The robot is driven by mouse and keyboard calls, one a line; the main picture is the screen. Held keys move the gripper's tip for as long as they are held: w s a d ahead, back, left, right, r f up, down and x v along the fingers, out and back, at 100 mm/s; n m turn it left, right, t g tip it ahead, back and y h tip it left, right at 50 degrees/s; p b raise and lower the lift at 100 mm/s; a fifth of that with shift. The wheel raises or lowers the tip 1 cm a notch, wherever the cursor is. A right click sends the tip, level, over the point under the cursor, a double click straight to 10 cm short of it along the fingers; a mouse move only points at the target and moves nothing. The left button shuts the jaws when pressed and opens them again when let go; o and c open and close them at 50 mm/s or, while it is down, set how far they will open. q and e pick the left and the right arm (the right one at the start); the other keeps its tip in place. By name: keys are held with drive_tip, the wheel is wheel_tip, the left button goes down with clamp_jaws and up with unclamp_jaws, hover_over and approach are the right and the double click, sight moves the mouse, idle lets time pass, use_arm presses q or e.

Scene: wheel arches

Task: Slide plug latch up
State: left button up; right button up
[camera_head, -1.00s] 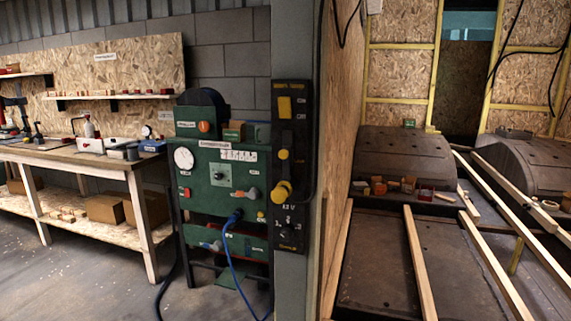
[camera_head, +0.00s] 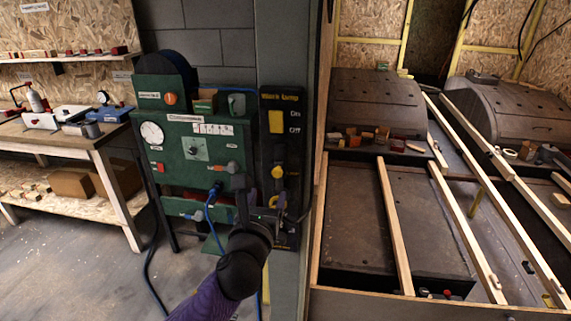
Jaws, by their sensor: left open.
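A tall black panel labelled for the work lamp (camera_head: 269,140) is fixed to a grey post. It carries a yellow switch (camera_head: 276,122) with On and Off markings. Below the switch is a yellow round part (camera_head: 277,172), and a lower yellow part (camera_head: 274,201) shows beside my gripper. I cannot tell which part is the plug latch. My left gripper (camera_head: 260,204) is open in front of the panel's lower part and hides some of it. Whether it touches anything is unclear. My right gripper is out of view.
A green compressor cabinet (camera_head: 190,160) with a gauge and blue hose (camera_head: 209,212) stands just left of the panel. A workbench (camera_head: 62,142) is at the left. Wooden strips and dark wheel arches (camera_head: 375,103) lie to the right.

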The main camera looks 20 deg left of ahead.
sight(276, 174)
use_arm(q)
drive_tip(key=b+x, duration=0.2)
drive_tip(key=x, duration=0.6)
drive_tip(key=shift+w, duration=0.35)
drive_tip(key=shift+w+a, duration=0.15)
drive_tip(key=shift+w, duration=0.3)
clamp_jaws()
idle(0.5)
